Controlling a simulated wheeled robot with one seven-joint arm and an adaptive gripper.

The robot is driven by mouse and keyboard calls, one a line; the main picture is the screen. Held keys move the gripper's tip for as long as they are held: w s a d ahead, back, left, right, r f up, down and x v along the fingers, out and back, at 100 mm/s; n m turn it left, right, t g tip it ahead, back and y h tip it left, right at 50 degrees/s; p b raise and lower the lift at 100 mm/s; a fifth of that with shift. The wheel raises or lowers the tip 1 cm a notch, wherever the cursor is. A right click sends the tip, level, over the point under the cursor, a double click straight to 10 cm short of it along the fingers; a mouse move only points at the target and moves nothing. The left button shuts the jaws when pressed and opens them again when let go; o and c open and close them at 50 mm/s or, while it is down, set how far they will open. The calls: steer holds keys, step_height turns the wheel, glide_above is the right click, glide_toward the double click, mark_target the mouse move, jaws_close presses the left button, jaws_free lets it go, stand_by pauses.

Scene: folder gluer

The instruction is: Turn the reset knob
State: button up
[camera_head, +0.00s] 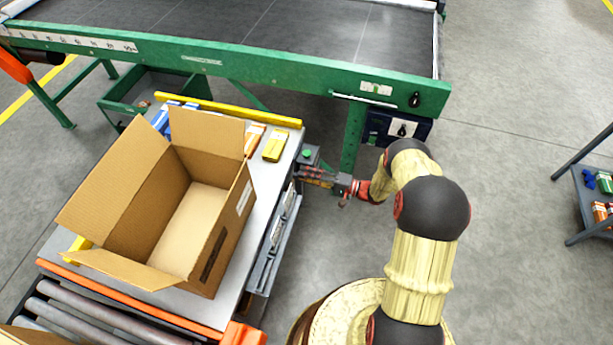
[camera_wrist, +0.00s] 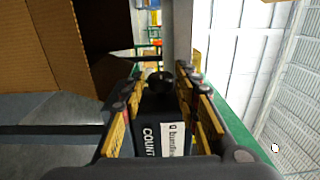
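My gripper (camera_head: 312,174) reaches left to a small grey box with a green button (camera_head: 307,153) at the side of the grey table. In the head view my gripper hides this knob. No "reset" lettering is readable.
An open cardboard box (camera_head: 228,220) stands on the grey table (camera_head: 262,215), with a yellow pack (camera_head: 275,145) behind it. A green conveyor frame (camera_head: 270,70) crosses the back, with another black knob (camera_head: 415,99). A blue box (camera_head: 378,124) carries a black knob too.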

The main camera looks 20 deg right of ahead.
steer(key=shift+d, duration=0.1)
steer(key=v, duration=1.1)
steer(key=shift+s+d, duration=0.25)
steer(key=shift+d, duration=0.1)
